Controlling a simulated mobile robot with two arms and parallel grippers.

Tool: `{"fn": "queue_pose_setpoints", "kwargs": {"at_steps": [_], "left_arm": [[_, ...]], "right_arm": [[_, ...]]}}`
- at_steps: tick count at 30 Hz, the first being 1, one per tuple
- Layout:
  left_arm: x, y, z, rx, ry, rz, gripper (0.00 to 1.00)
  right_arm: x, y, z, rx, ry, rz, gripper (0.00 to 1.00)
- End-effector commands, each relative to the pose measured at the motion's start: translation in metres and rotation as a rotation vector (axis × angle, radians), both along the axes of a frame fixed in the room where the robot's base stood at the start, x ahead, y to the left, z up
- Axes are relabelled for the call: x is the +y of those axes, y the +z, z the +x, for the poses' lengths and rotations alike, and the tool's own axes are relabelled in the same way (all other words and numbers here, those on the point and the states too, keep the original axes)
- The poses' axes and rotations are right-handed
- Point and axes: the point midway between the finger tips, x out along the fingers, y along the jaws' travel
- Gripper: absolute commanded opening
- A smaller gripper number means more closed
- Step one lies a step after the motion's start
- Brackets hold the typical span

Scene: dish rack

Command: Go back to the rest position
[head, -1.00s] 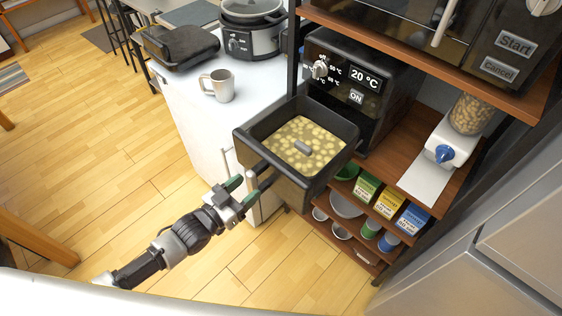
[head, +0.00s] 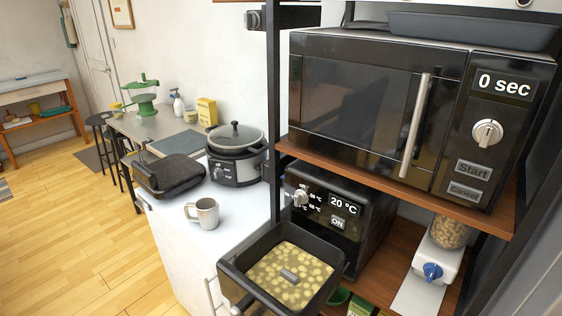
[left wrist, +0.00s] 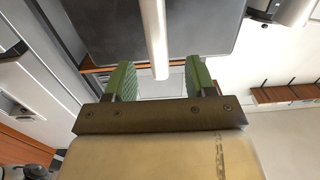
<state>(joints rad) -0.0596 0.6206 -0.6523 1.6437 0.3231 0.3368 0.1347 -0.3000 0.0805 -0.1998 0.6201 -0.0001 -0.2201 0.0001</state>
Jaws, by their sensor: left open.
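My left gripper (left wrist: 160,82) shows in the left wrist view, with its two green fingertips apart. A pale bar (left wrist: 155,35) in front of a dark panel (left wrist: 110,28) lies beyond and between the fingertips. I cannot tell what this bar belongs to, and no grip on it shows. The left gripper is out of the head view. My right gripper is in no view. In the head view, the black air fryer drawer (head: 318,297) is pulled out and holds many pale round pieces (head: 288,262); its handle is at the lower left.
The black air fryer (head: 370,215) stands on a wooden shelf under a microwave (head: 350,100). A mug (head: 203,213), a black grill (head: 168,175) and a slow cooker (head: 235,168) stand on the white counter (head: 180,255). A nut dispenser (head: 438,264) is at the right. Wood floor (head: 95,270) is open at left.

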Motion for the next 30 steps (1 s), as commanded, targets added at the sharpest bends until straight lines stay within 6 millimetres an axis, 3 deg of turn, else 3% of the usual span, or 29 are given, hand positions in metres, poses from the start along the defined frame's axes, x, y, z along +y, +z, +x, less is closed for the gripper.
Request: {"fn": "queue_pose_setpoints", "kwargs": {"at_steps": [2, 5, 8, 12, 14, 18, 21, 24, 27, 30], "left_arm": [[0.007, -0.022, 0.001, 0.041, 0.035, 0.033, 0.55], [0.027, -0.071, -0.001, 0.14, 0.115, 0.114, 0.55], [0.052, -0.139, -0.018, 0.296, 0.212, 0.218, 0.55], [0.082, -0.229, -0.071, 0.542, 0.316, 0.353, 0.55], [0.09, -0.262, -0.102, 0.651, 0.347, 0.403, 0.55], [0.099, -0.325, -0.188, 0.909, 0.388, 0.504, 0.55], [0.096, -0.355, -0.25, 1.073, 0.394, 0.556, 0.55], [0.091, -0.371, -0.301, 1.201, 0.388, 0.595, 0.55], [0.085, -0.379, -0.336, 1.287, 0.378, 0.617, 0.55], [0.082, -0.382, -0.353, 1.328, 0.371, 0.629, 0.55]], "right_arm": [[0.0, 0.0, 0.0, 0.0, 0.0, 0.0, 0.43], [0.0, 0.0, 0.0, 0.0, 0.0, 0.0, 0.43], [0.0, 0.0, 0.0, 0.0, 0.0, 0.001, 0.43], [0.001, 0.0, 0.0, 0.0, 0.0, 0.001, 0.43], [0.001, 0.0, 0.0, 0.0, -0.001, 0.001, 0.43], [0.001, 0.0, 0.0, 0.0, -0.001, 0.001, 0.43], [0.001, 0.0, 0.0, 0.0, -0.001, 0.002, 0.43], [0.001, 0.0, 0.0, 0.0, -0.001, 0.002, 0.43], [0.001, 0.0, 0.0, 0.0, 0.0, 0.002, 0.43], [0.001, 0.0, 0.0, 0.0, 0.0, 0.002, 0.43]]}}
